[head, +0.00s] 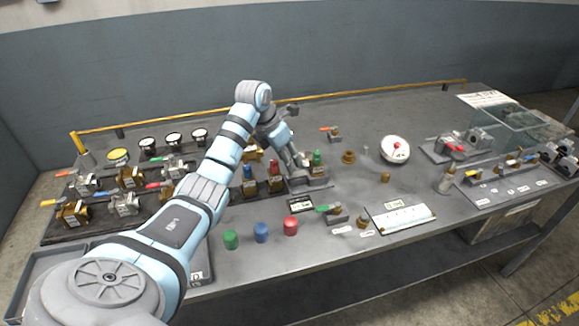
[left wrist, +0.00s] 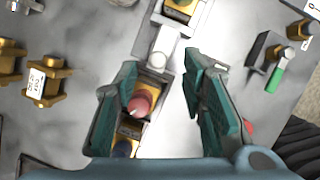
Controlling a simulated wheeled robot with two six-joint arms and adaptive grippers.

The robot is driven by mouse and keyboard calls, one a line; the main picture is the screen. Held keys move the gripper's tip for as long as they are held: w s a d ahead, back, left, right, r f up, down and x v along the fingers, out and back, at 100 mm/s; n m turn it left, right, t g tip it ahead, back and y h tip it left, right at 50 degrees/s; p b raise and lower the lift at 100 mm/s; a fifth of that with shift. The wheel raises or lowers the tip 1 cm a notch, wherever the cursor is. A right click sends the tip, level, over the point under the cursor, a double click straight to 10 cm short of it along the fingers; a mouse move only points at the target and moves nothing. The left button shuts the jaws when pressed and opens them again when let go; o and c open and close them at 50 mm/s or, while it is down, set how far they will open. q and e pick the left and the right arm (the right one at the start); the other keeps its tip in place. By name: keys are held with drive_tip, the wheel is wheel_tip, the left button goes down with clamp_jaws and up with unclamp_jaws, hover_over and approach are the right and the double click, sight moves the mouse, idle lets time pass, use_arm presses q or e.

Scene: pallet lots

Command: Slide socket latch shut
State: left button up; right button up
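A row of brass sockets stands mid-table, with a blue plug (head: 248,173), a red plug (head: 274,169) and a green plug (head: 317,158). My right gripper is not in view.
Loose green (head: 231,240), blue (head: 261,232) and red (head: 291,225) caps stand at the front edge. A green-handled valve (head: 335,212) is right of them.

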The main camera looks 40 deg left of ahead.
use_arm(q)
drive_tip(key=x, duration=0.3)
drive_tip(key=shift+a+f, duration=0.2)
drive_tip(key=shift+f, duration=0.15)
drive_tip(key=shift+d, duration=0.1)
drive_tip(key=shift+c, duration=0.6)
clamp_jaws()
